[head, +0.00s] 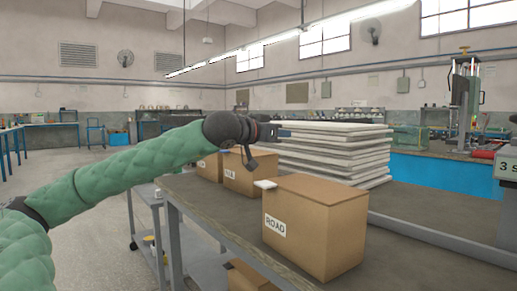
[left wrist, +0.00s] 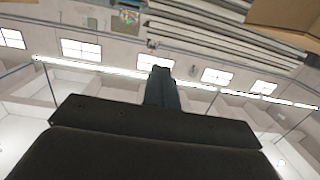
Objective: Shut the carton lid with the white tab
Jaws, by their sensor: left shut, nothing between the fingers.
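A brown carton marked ROAD (head: 315,235) stands on the grey bench. A white tab (head: 265,184) sticks out at the left corner of its top edge. Its lid (head: 318,187) looks flat across the top; I cannot tell whether it is fully down. My left gripper (head: 285,132) is shut and empty, above and behind the carton, apart from it. In the left wrist view the closed fingers (left wrist: 162,88) point away from me, and a brown carton surface (left wrist: 288,14) shows at the top right. My right gripper is out of view.
Two smaller brown cartons (head: 240,176) (head: 209,167) stand farther back on the bench (head: 190,190). A stack of white sheets (head: 330,158) lies behind the ROAD carton. Another carton (head: 248,279) sits below the bench edge. The bench is bare to the right of the ROAD carton.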

